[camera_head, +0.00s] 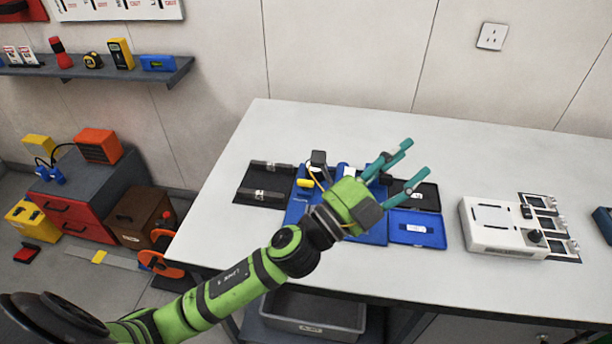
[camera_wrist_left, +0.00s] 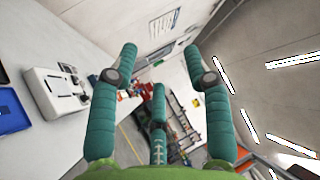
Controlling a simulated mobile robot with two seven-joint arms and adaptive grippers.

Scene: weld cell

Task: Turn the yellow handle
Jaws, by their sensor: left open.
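A small yellow part (camera_head: 305,183), which may be the yellow handle, shows at the left of the blue mat (camera_head: 297,208) on the table. My left gripper covers much of what is on that mat, so the part's shape and mounting are hard to tell. My left gripper (camera_head: 415,158) is above the mat, to the right of the yellow part, with its teal fingers spread and empty, pointing up and right. In the left wrist view the fingers (camera_wrist_left: 160,70) are apart with nothing between them, and no yellow handle can be made out.
A dark mat (camera_head: 253,196) with grey metal pieces lies left of the blue mat. An open blue case (camera_head: 420,232) lies right of it. A white device (camera_head: 495,228) stands further right, also in the left wrist view (camera_wrist_left: 48,95). The table's back (camera_head: 400,125) is clear.

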